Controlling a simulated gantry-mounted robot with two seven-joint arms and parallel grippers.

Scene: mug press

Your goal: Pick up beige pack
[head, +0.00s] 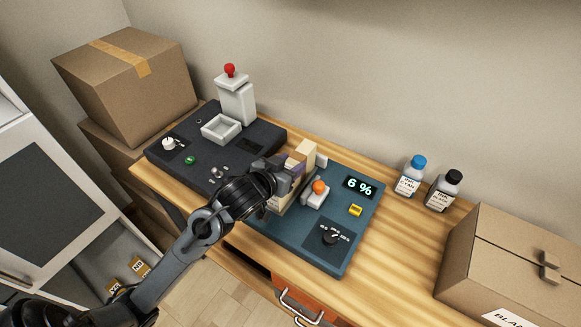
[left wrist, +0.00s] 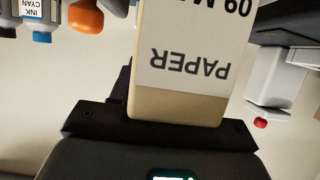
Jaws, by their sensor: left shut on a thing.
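The beige pack (head: 304,153) stands up between the fingers of my left gripper (head: 285,175) in the head view, over the left part of the teal panel. In the left wrist view the pack (left wrist: 178,104) fills the middle, with a white label reading "PAPER" upside down. I cannot tell whether its bottom touches the panel. My right gripper is not in view.
The teal panel (head: 270,228) carries an orange knob (head: 319,187), a "6 %" display (head: 359,187) and a dial (head: 331,237). A dark panel (head: 180,152) with a white press (head: 236,101) lies left. Two ink bottles (head: 410,177) (head: 443,191) and a cardboard box (head: 500,255) stand right.

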